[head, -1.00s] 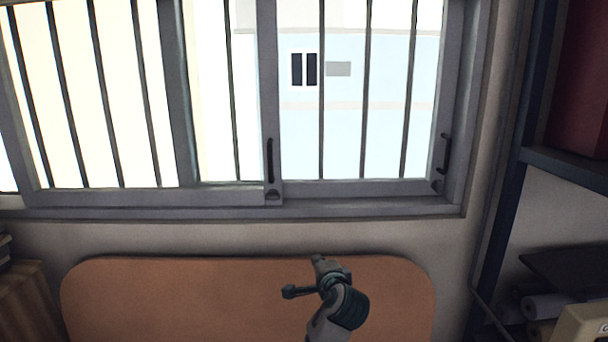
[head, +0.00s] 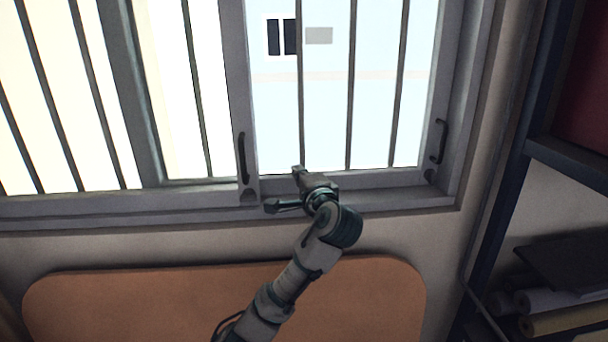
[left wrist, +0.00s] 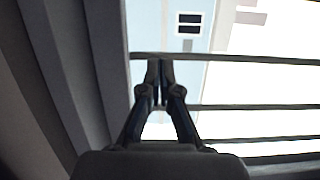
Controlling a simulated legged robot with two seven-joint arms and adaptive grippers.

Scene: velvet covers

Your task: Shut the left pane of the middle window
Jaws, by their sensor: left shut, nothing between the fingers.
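The left pane of the window has a grey right stile (head: 238,90) with a dark upright handle (head: 242,158). The pane overlaps the right pane, whose upright (head: 128,80) shows behind it; its left edge is out of view. My left gripper (head: 268,208) is shut and empty, pointing left, low in front of the window and just right of the stile's foot. I cannot tell whether it touches the stile. The left wrist view shows the shut fingers (left wrist: 160,66) before the barred glass. My right gripper is not in view.
The right pane's handle (head: 440,141) is at the right. Upright bars (head: 350,90) stand across the window. Below the sill is an orange-brown board (head: 380,300). A dark shelf frame (head: 510,190) with rolls stands at the right.

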